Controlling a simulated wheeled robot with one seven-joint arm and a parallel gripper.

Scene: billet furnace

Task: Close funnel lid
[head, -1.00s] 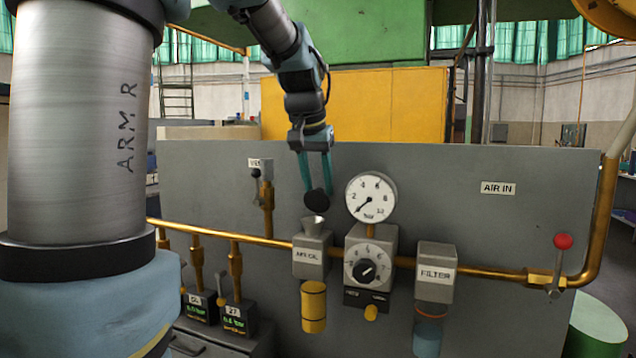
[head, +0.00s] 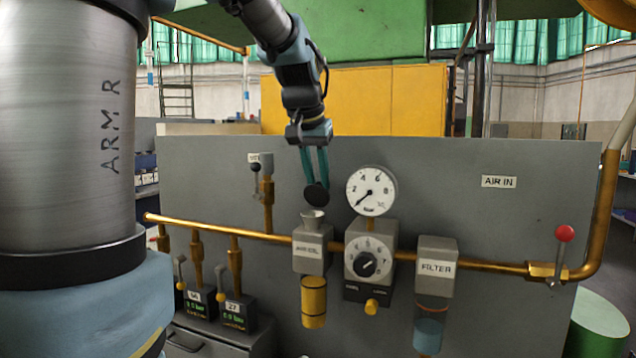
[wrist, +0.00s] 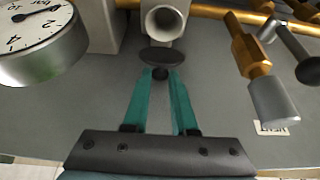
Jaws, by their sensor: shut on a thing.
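The funnel lid (head: 316,194) is a dark round disc with a small knob. My gripper (head: 315,178) has its two teal fingers closed on the lid's knob and holds it just above the funnel. The funnel (head: 313,217) is a light metal cone with an open mouth on top of the grey air oil box (head: 312,250). In the wrist view the lid (wrist: 162,57) is gripped between the fingertips of my gripper (wrist: 160,75).
A pressure gauge (head: 371,190) stands close to the right of the lid, above a regulator knob box (head: 369,262). A vent valve (head: 257,168) with a brass pipe is to the left. The brass main pipe (head: 480,264) runs across the grey panel.

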